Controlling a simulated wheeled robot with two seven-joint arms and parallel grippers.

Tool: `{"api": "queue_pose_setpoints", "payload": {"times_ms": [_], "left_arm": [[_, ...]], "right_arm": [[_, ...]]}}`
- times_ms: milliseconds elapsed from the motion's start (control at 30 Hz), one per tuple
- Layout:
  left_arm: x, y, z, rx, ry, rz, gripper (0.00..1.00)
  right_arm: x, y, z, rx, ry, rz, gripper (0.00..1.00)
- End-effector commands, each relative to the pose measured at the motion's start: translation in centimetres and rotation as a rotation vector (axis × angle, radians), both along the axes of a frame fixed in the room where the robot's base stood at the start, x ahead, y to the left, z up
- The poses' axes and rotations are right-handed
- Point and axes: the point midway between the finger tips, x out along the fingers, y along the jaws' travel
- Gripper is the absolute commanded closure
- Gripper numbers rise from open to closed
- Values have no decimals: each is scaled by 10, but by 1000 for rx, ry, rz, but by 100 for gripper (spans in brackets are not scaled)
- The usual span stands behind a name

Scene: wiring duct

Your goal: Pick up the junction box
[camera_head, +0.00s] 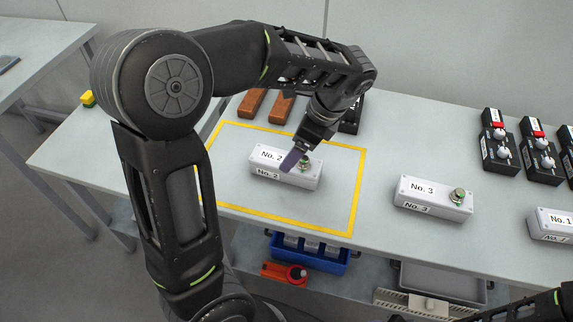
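A light grey junction box labelled No. 2 (262,168), with a green-ringed button on top, sits inside the yellow rectangle (345,190) on the table. My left gripper (291,161) reaches down over it from behind. One finger shows against the middle of the box. The other finger is hidden, so I cannot tell whether the gripper is open or closed on the box. Similar boxes No. 3 (428,198) and No. 1 (553,222) stand to the right. Part of my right arm shows at the bottom right; its gripper is out of view.
Brown blocks (266,105) and a dark device (351,117) lie behind the box. Black switch units (499,150) stand at the right rear. A blue bin (312,254), a red-orange tool (283,272) and a grey tray (440,283) are below the front edge. Table between No. 2 and No. 3 is clear.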

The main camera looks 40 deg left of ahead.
Motion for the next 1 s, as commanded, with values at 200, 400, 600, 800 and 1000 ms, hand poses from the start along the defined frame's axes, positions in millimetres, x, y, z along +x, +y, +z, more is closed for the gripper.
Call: {"api": "queue_pose_setpoints", "payload": {"times_ms": [200, 400, 600, 800, 1000], "left_arm": [[-1, 4, -12, -1, -1, 0, 20], [-1, 4, -12, -1, 0, 0, 20], [-4, 10, -29, 0, 4, 2, 20], [-7, 20, -55, -1, 3, 0, 20], [-7, 22, -61, -1, 0, 0, 20]], "right_arm": [[0, 0, 0, 0, 0, 0, 53], [0, 0, 0, 0, -1, 0, 53], [0, 0, 1, 0, 0, 0, 53], [0, 0, 2, 0, 0, 0, 53], [0, 0, 2, 0, 0, 0, 53]]}}
